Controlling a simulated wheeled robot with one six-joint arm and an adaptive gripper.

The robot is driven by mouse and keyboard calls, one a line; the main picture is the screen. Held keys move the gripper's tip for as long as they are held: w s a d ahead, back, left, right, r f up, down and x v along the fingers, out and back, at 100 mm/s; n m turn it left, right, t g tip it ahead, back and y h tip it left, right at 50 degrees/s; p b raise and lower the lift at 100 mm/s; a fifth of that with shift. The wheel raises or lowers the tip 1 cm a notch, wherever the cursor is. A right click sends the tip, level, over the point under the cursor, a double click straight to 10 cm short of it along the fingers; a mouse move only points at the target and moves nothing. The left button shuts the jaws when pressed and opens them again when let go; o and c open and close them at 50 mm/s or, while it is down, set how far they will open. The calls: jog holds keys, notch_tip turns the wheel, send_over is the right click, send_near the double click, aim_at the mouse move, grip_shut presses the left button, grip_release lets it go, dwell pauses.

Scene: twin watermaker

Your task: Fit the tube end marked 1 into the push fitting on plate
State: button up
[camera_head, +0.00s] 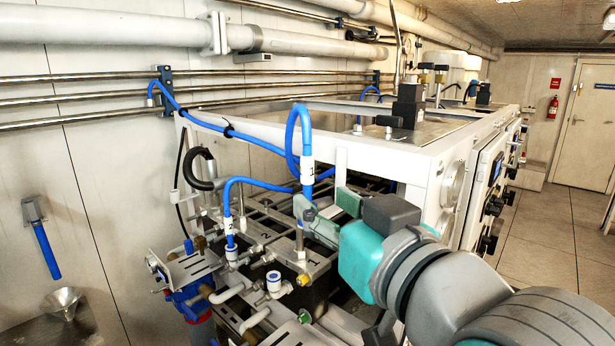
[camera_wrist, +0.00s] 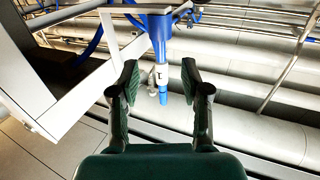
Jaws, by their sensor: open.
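The tube end marked 1 (camera_head: 308,173) hangs downward from a looping blue tube, with a white marked sleeve and a short blue tip. In the wrist view the tube end (camera_wrist: 162,76) lies between the two dark pads of my gripper (camera_wrist: 160,84), with a gap on both sides. My gripper (camera_head: 322,210) is open near the tube tip in the head view. A white push fitting with a blue ring (camera_head: 273,281) stands empty below and to the left. A metal plate (camera_head: 190,268) lies further left; which plate bears the fitting is unclear.
Another blue tube with a marked sleeve (camera_head: 229,228) runs down to a white fitting (camera_head: 231,254). A white frame (camera_head: 437,165) stands close behind my arm. Metal rods and pipes crowd the area below. A funnel (camera_head: 62,300) sits at far left.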

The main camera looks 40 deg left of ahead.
aim_at(309, 189)
jog(key=shift+r+x, duration=0.2)
jog(key=shift+x, duration=2.6)
jog(key=shift+s, duration=0.1)
jog(key=c, duration=0.9)
